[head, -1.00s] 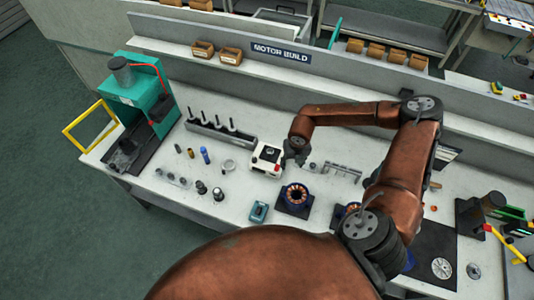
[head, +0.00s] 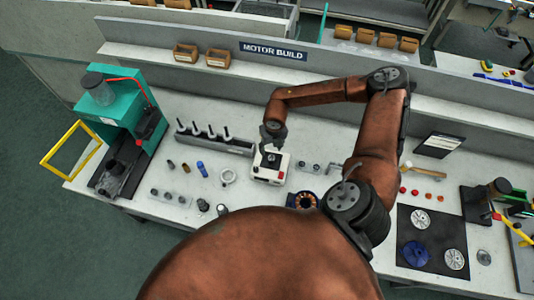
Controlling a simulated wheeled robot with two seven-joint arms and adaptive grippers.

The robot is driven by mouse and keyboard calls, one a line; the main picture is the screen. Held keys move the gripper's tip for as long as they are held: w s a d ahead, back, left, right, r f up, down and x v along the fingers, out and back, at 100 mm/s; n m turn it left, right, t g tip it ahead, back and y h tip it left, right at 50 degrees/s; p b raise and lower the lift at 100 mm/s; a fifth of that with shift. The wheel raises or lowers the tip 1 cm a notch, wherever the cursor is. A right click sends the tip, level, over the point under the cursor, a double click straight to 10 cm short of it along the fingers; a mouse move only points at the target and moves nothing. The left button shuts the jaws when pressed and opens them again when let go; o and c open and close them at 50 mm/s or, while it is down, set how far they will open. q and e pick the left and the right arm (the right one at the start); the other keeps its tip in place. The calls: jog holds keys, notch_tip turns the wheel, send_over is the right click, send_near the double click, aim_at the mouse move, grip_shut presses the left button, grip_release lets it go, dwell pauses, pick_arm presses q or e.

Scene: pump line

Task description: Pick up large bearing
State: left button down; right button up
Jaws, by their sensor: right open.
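Several small metal parts lie on the bench left of centre. A pale open ring (head: 227,177) lies flat among them. Short grey cylinders (head: 168,196) sit in a row to its lower left. I cannot tell for certain which part is the large bearing. My right gripper (head: 269,147) points down over the far edge of a white box with red buttons (head: 271,168), up and right of the ring. Its jaws are small here but open, with nothing seen in them. My left gripper is not in view.
A green press (head: 125,110) with a yellow frame stands at the left end. A grey rack with upright pins (head: 212,144) is behind the ring. A dark mat (head: 431,238) with discs is at right.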

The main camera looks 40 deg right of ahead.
aim_at(272, 158)
jog(key=f, duration=0.1)
jog(key=f+p, duration=0.1)
jog(key=f, duration=0.2)
jog(key=shift+s+p, duration=0.35)
jog(key=shift+p, duration=0.05)
notch_tip(272, 158, down, 2)
jog(key=shift+w, duration=0.15)
jog(key=shift+f, duration=0.2)
jog(key=shift+c, duration=1.3)
jog(key=c, duration=0.5)
jog(key=shift+c, duration=1.2)
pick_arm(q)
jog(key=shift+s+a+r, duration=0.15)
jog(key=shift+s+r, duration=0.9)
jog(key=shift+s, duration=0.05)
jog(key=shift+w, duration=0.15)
pick_arm(e)
jog(key=shift+d+r, duration=0.1)
